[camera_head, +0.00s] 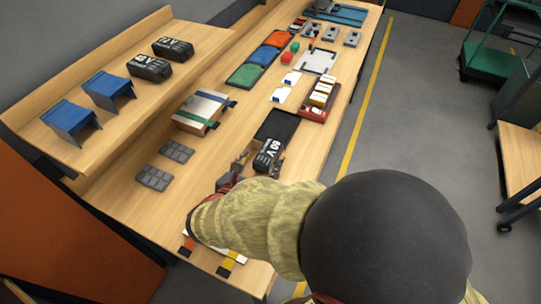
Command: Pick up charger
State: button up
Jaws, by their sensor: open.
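My arm in a mottled yellow-green sleeve reaches over the bench from the bottom. My gripper (246,168) is open, at the left near side of a black block marked "60 V" (268,157). I cannot tell whether a finger touches the block. The block lies at the near edge of a black flat pad or tray (277,128). It may be the charger, but its shape does not settle this. Two more black marked blocks (149,67) (173,49) stand on the raised shelf. The sleeve and wrist hide part of the bench near the gripper.
Two blue stands (72,119) (108,88) sit on the shelf (150,105). A strapped box (200,112), grey pads (153,178) and a red tray (328,111) of yellow items crowd the bench. Bare wood lies left of the gripper. The bench's right edge borders open floor.

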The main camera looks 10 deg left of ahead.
aim_at(267, 155)
jog(key=x, duration=0.2)
jog(key=b+x, duration=0.1)
jog(key=x, duration=0.1)
jog(key=b+x, duration=0.1)
jog(key=x, duration=0.1)
jog(key=shift+a+f, duration=0.2)
jog(key=shift+a, duration=0.15)
jog(key=shift+c, duration=1.1)
jog(key=c, duration=1.3)
jog(key=shift+c, duration=0.9)
jog(key=shift+r, duration=0.15)
